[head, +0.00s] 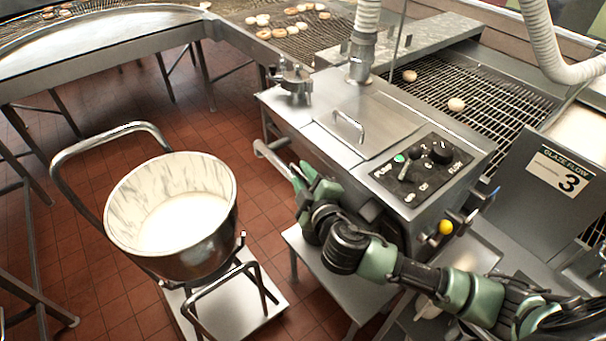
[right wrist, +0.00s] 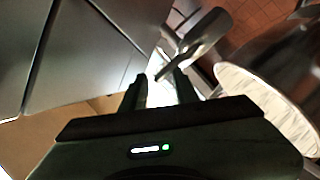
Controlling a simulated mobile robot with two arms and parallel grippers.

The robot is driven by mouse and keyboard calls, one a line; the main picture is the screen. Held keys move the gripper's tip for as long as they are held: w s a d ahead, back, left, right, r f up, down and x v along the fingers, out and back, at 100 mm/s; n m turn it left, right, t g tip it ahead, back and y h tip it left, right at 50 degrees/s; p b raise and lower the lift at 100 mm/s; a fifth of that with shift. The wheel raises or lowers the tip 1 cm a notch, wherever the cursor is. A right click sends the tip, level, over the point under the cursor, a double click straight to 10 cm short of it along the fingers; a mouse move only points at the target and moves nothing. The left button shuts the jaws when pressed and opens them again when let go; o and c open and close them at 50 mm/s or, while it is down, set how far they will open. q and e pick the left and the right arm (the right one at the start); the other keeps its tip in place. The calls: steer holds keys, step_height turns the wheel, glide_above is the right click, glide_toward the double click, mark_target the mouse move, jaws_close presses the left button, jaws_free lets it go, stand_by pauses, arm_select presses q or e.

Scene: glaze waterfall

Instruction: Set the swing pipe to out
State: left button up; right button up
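The metal swing pipe (head: 272,156) sticks out from the left side of the steel glaze machine (head: 345,125), its end pointing toward the bowl cart. In the right wrist view a metal pipe-like part (right wrist: 205,35) with a thin rod lies just beyond the fingertips. My right gripper (head: 298,169) is beside the pipe, low by the machine's left side. In the right wrist view its two fingers (right wrist: 159,78) stand apart, with the rod's end near the gap. I cannot tell whether they touch it. My left gripper is not in view.
A wheeled cart holds a large bowl (head: 190,240) of white glaze left of the pipe. A control panel (head: 422,170) with knobs is on the machine, and a sign (head: 560,172) reads "Glaze flow 3". A wire conveyor (head: 480,105) carries doughnuts behind.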

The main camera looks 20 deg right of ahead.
jaws_close()
steer(key=shift+f, duration=0.2)
stand_by(1.2)
